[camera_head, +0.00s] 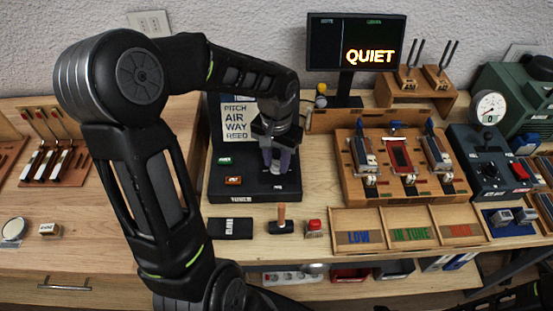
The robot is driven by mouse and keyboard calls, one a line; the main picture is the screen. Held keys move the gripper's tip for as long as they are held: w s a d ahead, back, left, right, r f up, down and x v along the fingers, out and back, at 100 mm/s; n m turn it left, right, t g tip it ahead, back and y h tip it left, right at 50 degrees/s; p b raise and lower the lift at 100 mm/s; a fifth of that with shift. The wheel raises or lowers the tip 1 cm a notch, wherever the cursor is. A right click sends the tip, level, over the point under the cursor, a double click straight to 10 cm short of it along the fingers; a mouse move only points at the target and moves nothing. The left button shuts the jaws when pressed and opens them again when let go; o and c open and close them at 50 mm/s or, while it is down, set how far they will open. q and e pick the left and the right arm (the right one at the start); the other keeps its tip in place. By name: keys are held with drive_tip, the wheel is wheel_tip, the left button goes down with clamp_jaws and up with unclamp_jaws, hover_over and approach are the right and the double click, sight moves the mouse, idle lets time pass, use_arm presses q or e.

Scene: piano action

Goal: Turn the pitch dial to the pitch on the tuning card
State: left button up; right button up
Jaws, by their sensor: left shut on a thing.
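My left gripper (278,160) reaches down over a black bench unit (222,188) at the middle of the table. It is shut on what appears to be the pitch dial, which the fingers and wrist mostly hide, so its pointer cannot be read. Behind the gripper stands a white card (236,122) on the unit, with the words PITCH, AIR, WAY and REED; my arm covers part of it. The screen (330,40) at the back shows QUIET in yellow. I cannot make out a tuning card with a set pitch. My right gripper is not in view.
Right of the unit, a wooden rack (352,180) holds several reed blocks. In front of it is a tray (412,250) marked LOW, IN TUNE and a red word. A wooden-handled stamp (282,220) and a red button (314,227) stand before the unit.

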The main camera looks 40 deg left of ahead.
use_arm(q)
clamp_jaws()
drive_tip(key=shift+m, duration=0.4)
drive_tip(key=m, duration=0.3)
drive_tip(key=shift+m, duration=0.3)
drive_tip(key=m, duration=0.3)
drive_tip(key=shift+a+m+p, duration=0.1)
drive_tip(key=shift+m+p, duration=0.2)
drive_tip(key=shift+p, duration=0.05)
drive_tip(key=m, duration=0.3)
drive_tip(key=shift+w+a+m+p, duration=0.1)
drive_tip(key=shift+m+p, duration=0.2)
drive_tip(key=shift+m, duration=0.1)
drive_tip(key=shift+m+p, duration=0.35)
drive_tip(key=shift+m, duration=1.65)
drive_tip(key=shift+w, duration=0.1)
